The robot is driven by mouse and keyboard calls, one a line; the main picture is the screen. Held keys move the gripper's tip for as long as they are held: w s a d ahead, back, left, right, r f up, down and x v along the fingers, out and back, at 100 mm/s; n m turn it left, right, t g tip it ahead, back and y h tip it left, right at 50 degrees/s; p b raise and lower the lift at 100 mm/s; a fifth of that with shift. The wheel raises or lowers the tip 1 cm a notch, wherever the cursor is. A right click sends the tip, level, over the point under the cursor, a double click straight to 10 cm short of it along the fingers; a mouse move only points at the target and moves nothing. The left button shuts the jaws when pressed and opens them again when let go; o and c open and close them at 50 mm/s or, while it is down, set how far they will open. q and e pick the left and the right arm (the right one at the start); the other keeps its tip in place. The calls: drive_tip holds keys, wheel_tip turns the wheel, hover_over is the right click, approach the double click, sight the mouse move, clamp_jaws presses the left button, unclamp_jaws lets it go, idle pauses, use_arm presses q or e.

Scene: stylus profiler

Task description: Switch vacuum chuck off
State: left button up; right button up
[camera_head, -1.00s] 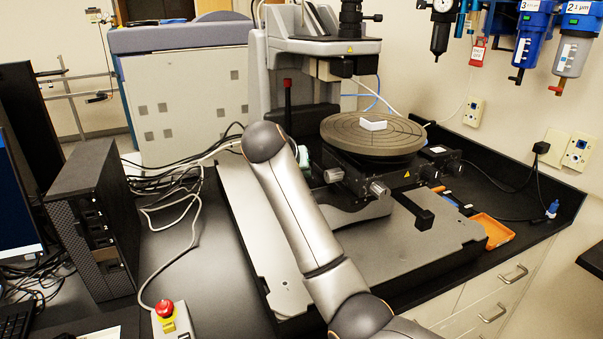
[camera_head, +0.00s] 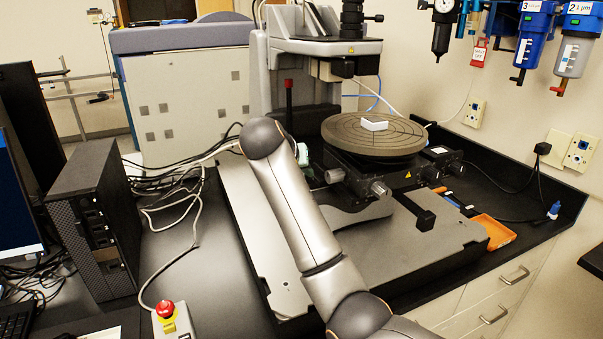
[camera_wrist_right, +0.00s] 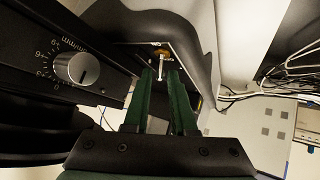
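In the right wrist view, a small metal toggle lever (camera_wrist_right: 161,68) with a brass-coloured base sits on a dark recessed panel. It appears between or just beyond the tips of my right gripper (camera_wrist_right: 161,76). The two green fingers are apart, with a gap on each side of the lever, and I cannot tell whether either touches it. In the head view, the round grey vacuum chuck (camera_head: 374,136) carries a small white block (camera_head: 374,123). My right arm reaches up to the instrument's left side, and the toggle is hidden there. My left gripper is not in view.
A silver dial knob (camera_wrist_right: 76,68) is left of my right fingers in the wrist view. The profiler's column (camera_head: 287,60) and stage knobs (camera_head: 379,188) stand close to my arm. A black computer tower (camera_head: 95,215), loose cables and an emergency-stop box (camera_head: 172,321) lie to the left.

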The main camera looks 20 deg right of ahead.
drive_tip(key=b+v, duration=0.1)
drive_tip(key=v, duration=1)
drive_tip(key=shift+s+a+r, duration=0.15)
drive_tip(key=shift+s+r, duration=0.05)
drive_tip(key=shift+r, duration=0.1)
